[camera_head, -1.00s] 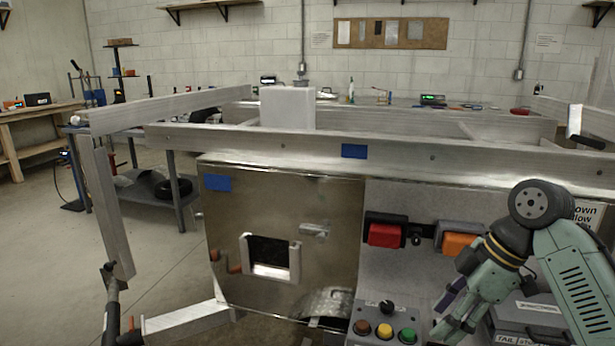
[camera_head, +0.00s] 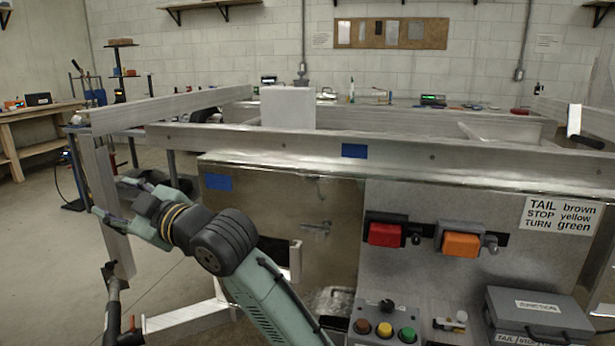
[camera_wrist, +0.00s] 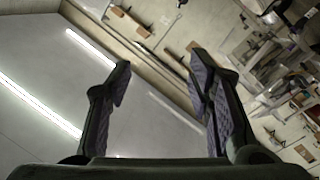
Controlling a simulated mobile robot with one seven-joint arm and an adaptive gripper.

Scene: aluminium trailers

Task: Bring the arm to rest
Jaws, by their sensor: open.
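My green arm (camera_head: 262,295) reaches up from the bottom of the head view and bends left in front of the metal panel. My gripper (camera_head: 107,198) is at the left, close in the picture to the upright leg of the aluminium frame (camera_head: 105,200). I cannot tell whether it touches the leg. In the wrist view my gripper (camera_wrist: 160,65) is open, with its fingers well apart and nothing between them. That view looks tilted up at the ceiling lights and wall.
The aluminium rail (camera_head: 390,158) runs across the middle, with a white block (camera_head: 288,107) behind it. Red (camera_head: 385,234) and orange (camera_head: 461,243) lamps, a button box (camera_head: 385,322) and a grey case (camera_head: 540,315) stand at the right. Open floor lies at the left.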

